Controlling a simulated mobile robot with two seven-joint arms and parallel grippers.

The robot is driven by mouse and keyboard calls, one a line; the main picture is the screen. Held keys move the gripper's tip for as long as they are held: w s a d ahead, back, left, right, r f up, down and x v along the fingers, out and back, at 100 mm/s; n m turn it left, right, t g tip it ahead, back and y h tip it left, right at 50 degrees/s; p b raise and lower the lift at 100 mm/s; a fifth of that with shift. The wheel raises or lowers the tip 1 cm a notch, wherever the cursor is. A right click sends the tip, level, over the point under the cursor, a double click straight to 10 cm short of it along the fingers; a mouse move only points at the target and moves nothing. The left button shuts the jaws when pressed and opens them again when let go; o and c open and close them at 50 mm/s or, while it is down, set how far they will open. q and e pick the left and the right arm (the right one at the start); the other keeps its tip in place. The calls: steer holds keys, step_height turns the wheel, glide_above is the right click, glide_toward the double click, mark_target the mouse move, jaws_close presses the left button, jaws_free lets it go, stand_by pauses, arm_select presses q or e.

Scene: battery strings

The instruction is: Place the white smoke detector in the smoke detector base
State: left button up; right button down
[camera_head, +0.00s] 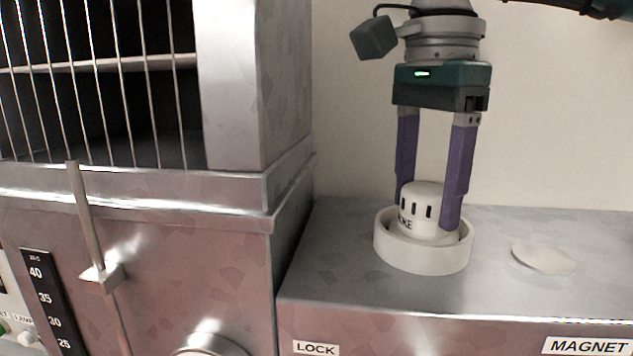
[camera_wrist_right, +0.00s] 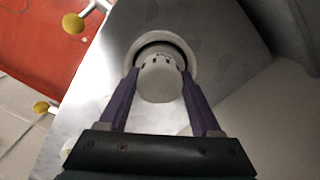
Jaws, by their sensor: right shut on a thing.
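The white smoke detector (camera_head: 424,203) is a small slotted cylinder with dark lettering on its side. My right gripper (camera_head: 427,207) points down and is shut on it, one purple finger on each side. The smoke detector base (camera_head: 422,257) is a white ring on the metal cabinet top. The detector stands upright within the ring's outline, its lower part hidden behind the near rim; I cannot tell if it is seated. In the right wrist view the detector (camera_wrist_right: 160,80) lies between the fingers, with the base (camera_wrist_right: 191,62) around its far end. My left gripper is not in view.
The metal cabinet top (camera_head: 335,255) carries a flat pale disc (camera_head: 543,257) to the right of the base. A "LOCK" label (camera_head: 316,348) and a "MAGNET" label (camera_head: 588,346) are on its front. A taller barred metal cabinet (camera_head: 230,190) stands at the left. A wall is behind.

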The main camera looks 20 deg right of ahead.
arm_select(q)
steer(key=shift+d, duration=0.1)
arm_select(e)
jaws_free()
